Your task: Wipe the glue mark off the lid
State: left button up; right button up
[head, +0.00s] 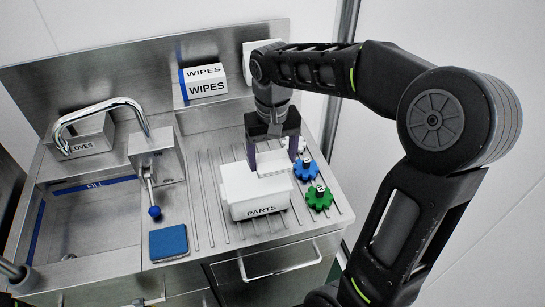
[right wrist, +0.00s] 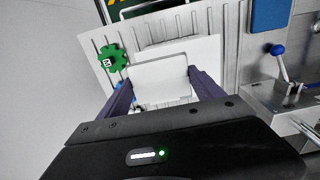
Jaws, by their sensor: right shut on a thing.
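My right gripper (head: 272,150) points down over the white PARTS box (head: 261,211). Its purple fingers are shut on a white pad, probably a wipe (head: 272,162); the pad also shows between the fingers in the right wrist view (right wrist: 158,76). The pad is at the box's white lid (head: 238,183), over its right part; I cannot tell whether it touches. The lid also shows beside the pad in the right wrist view (right wrist: 206,52). I see no glue mark; the pad and gripper hide part of the lid. My left gripper is not in view.
A blue gear (head: 306,169) and a green gear (head: 319,196) lie right of the box. A WIPES box (head: 206,84) stands behind. The sink (head: 95,220), a blue-knobbed lever (head: 154,211) and a blue sponge (head: 168,242) are left. The ribbed drainboard (head: 205,205) has free room left of the box.

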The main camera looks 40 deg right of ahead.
jog(key=shift+r+p, duration=0.65)
jog(key=shift+r, duration=0.55)
jog(key=shift+f, duration=0.15)
